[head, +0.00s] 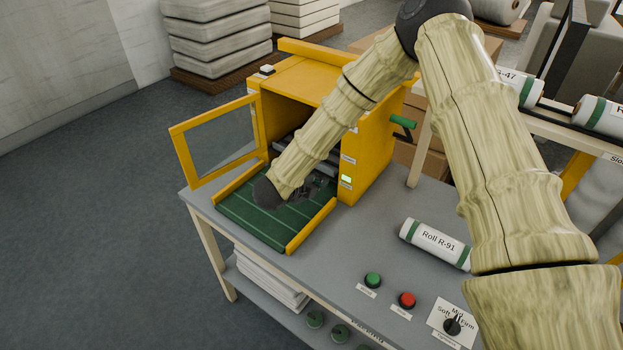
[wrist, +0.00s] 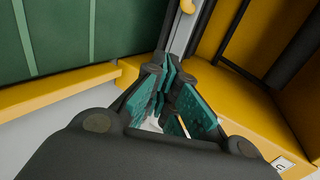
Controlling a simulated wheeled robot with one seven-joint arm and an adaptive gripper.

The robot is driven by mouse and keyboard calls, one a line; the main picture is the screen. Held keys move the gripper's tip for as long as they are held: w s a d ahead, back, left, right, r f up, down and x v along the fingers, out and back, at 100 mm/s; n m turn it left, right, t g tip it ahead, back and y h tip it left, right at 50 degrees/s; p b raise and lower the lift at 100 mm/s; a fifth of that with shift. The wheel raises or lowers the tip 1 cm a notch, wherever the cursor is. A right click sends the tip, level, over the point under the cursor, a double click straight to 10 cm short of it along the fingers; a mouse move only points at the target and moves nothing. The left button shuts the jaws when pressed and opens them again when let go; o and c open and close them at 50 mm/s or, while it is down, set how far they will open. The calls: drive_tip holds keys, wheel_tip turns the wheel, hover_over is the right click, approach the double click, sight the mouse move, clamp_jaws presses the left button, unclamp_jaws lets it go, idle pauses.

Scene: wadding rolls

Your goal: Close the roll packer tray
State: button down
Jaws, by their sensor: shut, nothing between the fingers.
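The roll packer (head: 371,148) is a yellow box on the grey table. Its green tray (head: 262,221) with yellow side rails is slid out at the front. Its framed door (head: 217,143) stands swung open to the left. My arm reaches down over the tray, and my gripper (head: 308,186) is at the packer's mouth, largely hidden in the head view. In the wrist view, my gripper (wrist: 172,100) shows teal finger pads, shut and empty, close to a yellow wall. The tray (wrist: 60,40) and its yellow rail show at upper left there. I cannot tell whether the fingers touch anything.
A white roll labelled R-91 (head: 435,244) lies on the table (head: 330,265) to the right. A green button (head: 373,280), a red button (head: 407,299) and a dial (head: 452,325) sit near the front edge. A rack with rolls stands at right.

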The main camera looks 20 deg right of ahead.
sight(333, 166)
drive_tip(key=w, duration=0.1)
drive_tip(key=w+d+f, duration=0.1)
drive_tip(key=w, duration=0.2)
drive_tip(key=shift+d+f+p, duration=0.4)
drive_tip(key=shift+w+d, duration=0.25)
drive_tip(key=shift+s+d+r, duration=0.1)
drive_tip(key=shift+d, duration=0.05)
drive_tip(key=shift+s+r, duration=0.65)
drive_tip(key=shift+s, duration=0.25)
drive_tip(key=shift+w+d+f, duration=0.15)
drive_tip(key=shift+w+f, duration=0.25)
drive_tip(key=shift+w, duration=0.15)
drive_tip(key=shift+w+d+f, duration=0.15)
drive_tip(key=shift+w+f, duration=0.2)
drive_tip(key=shift+w, duration=0.2)
drive_tip(key=shift+w+d+r+b, duration=0.1)
drive_tip(key=shift+w+d+b, duration=0.2)
drive_tip(key=shift+d, duration=0.35)
drive_tip(key=shift+w+d+r+b, duration=0.1)
drive_tip(key=shift+w+d+b, duration=0.2)
drive_tip(key=shift+d, duration=0.3)
drive_tip(key=shift+d+r, duration=0.2)
drive_tip(key=shift+w+a, duration=0.15)
